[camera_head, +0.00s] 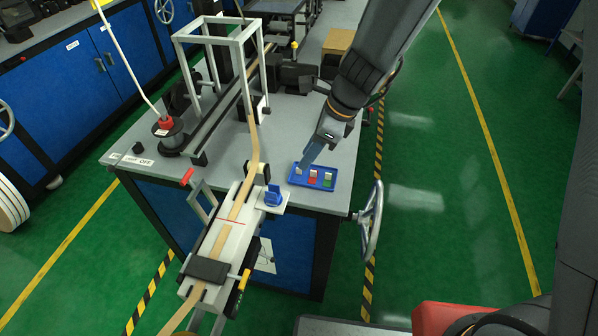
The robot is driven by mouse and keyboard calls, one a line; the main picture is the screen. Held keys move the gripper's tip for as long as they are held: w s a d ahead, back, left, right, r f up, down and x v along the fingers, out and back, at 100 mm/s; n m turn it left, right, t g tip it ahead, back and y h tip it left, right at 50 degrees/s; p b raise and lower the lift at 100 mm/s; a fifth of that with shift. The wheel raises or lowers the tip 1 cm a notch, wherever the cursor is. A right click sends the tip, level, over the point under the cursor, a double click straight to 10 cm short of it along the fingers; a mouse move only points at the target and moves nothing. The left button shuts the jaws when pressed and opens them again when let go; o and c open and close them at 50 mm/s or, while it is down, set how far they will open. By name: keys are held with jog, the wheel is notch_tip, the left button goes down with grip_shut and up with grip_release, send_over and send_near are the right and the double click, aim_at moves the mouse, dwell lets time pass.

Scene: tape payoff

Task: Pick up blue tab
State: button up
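A small blue tray (340,187) lies at the right front corner of the grey workbench. In it are a tab with a red lower part (312,180) and a tab with a green lower part (327,183), each with a pale upper part. A third pale piece (298,170) shows at the left end of the tray; its lower part blends with the tray's blue, so I cannot clearly make out a blue tab. My gripper (305,164) points down at this left end, with its tips at or just above the piece. I cannot see whether its fingers are apart or hold anything.
A blue knob-like part (272,195) on a white plate is close left of the tray. The tape track (232,222) with tan tape runs further left. A handwheel (370,220) juts from the bench's right side. Green floor to the right is open.

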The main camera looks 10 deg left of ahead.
aim_at(299, 171)
jog(key=shift+a+x, duration=0.2)
jog(key=shift+x, duration=2.05)
jog(key=shift+c, duration=0.6)
grip_shut()
